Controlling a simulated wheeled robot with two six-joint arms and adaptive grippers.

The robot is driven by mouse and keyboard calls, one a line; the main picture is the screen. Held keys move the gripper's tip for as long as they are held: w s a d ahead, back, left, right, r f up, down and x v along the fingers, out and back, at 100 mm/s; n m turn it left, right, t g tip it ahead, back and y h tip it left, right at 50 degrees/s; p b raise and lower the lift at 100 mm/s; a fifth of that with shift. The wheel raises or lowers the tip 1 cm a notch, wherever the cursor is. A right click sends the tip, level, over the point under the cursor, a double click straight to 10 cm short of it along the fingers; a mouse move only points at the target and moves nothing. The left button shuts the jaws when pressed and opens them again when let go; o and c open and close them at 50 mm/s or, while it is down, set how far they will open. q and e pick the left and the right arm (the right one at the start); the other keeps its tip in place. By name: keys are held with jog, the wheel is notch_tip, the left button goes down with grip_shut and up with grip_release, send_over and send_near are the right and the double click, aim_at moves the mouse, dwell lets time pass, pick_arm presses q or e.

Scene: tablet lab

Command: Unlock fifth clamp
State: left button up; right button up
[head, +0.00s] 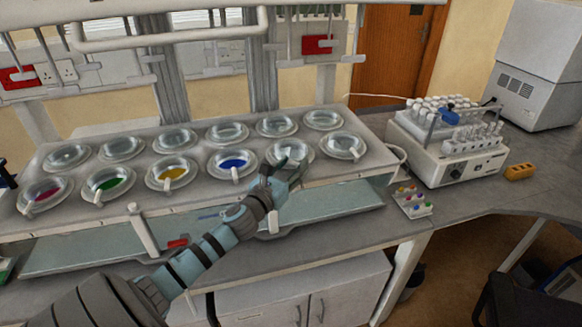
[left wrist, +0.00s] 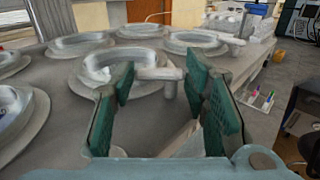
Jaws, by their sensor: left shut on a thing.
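A row of round vessels stands along the front of the grey bench unit. The fifth vessel from the left (head: 290,147) has a pale rim, and my left gripper (head: 279,171) partly covers its front. In the left wrist view the vessel (left wrist: 112,78) lies just beyond the fingers. Its clamp, a pale grey lever with a short post (left wrist: 168,86), sits between the two green-padded fingers, and the left gripper is shut on it. The lever's exact angle is hard to tell. My right gripper is not in view.
Vessels with magenta (head: 45,195), green (head: 109,183), yellow (head: 173,173) and blue (head: 233,163) contents stand to the left. The sixth vessel (head: 343,146) is close on the right. A tube machine (head: 447,150) and a small tray of coloured caps (head: 413,202) stand further right.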

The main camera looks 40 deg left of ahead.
pick_arm(q)
jog(key=n+g+y, duration=0.1)
jog(key=n+y, duration=0.1)
jog(key=y, duration=0.1)
jog(key=d+n+g+y, duration=0.1)
jog(key=n+y, duration=0.2)
jog(key=y, duration=0.1)
jog(key=shift+d+g, duration=0.15)
jog(key=shift+g, duration=0.25)
jog(key=shift+w+d+n+g+y+b, duration=0.15)
jog(key=shift+n+g+y+b, duration=0.3)
jog(key=shift+n+g+y, duration=0.6)
jog(key=shift+s+d+n+g+y+b, duration=0.15)
jog(key=shift+n+g+y+b, duration=0.3)
jog(key=shift+n+g+y, duration=0.55)
jog(key=shift+w+g+y, duration=0.1)
jog(key=shift+g+y, duration=0.15)
jog(key=shift+g, duration=0.1)
jog(key=o, duration=1.1)
jog(key=shift+o, duration=0.2)
jog(key=shift+d, duration=0.2)
jog(key=v, duration=0.7)
jog(key=shift+s, duration=0.2)
